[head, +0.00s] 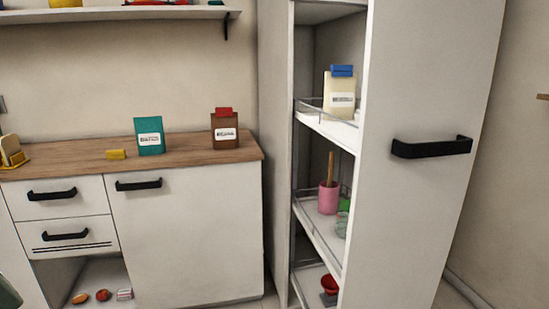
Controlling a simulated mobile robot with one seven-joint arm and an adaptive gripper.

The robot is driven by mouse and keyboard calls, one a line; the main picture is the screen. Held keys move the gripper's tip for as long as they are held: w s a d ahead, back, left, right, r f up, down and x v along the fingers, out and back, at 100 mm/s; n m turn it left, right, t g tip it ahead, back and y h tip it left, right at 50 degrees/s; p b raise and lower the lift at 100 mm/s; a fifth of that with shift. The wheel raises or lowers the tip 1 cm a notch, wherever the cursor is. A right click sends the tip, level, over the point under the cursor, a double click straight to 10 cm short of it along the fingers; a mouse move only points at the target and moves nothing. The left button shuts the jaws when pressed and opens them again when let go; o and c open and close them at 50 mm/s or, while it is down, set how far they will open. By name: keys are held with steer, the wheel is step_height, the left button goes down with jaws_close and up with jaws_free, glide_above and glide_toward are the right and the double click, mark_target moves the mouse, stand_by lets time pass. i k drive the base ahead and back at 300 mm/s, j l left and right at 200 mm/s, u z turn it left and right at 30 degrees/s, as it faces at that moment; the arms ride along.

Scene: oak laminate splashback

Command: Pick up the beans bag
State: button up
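Three labelled bags are in the head view. A teal bag (150,136) stands upright on the wooden counter. A brown bag (225,131) with a red clip on top stands to its right, near the counter's right end. A cream bag (340,97) with a blue clip stands on the top shelf of the open pull-out cabinet. The label print is too blurred to tell which one is the beans bag. My gripper is not in view.
A wall shelf (120,14) hangs above.

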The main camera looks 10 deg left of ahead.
mark_target(225, 136)
steer(key=i+j+z, duration=0.1)
steer(key=z, duration=0.35)
steer(key=i+j+z, duration=0.1)
steer(key=j+z, duration=0.15)
steer(key=z, duration=0.2)
steer(key=i+j+z, duration=0.1)
steer(key=j+z, duration=0.15)
steer(key=j, duration=0.3)
steer(key=j+z, duration=0.3)
steer(key=j, duration=0.25)
steer(key=j+z, duration=0.15)
steer(key=j, duration=2.25)
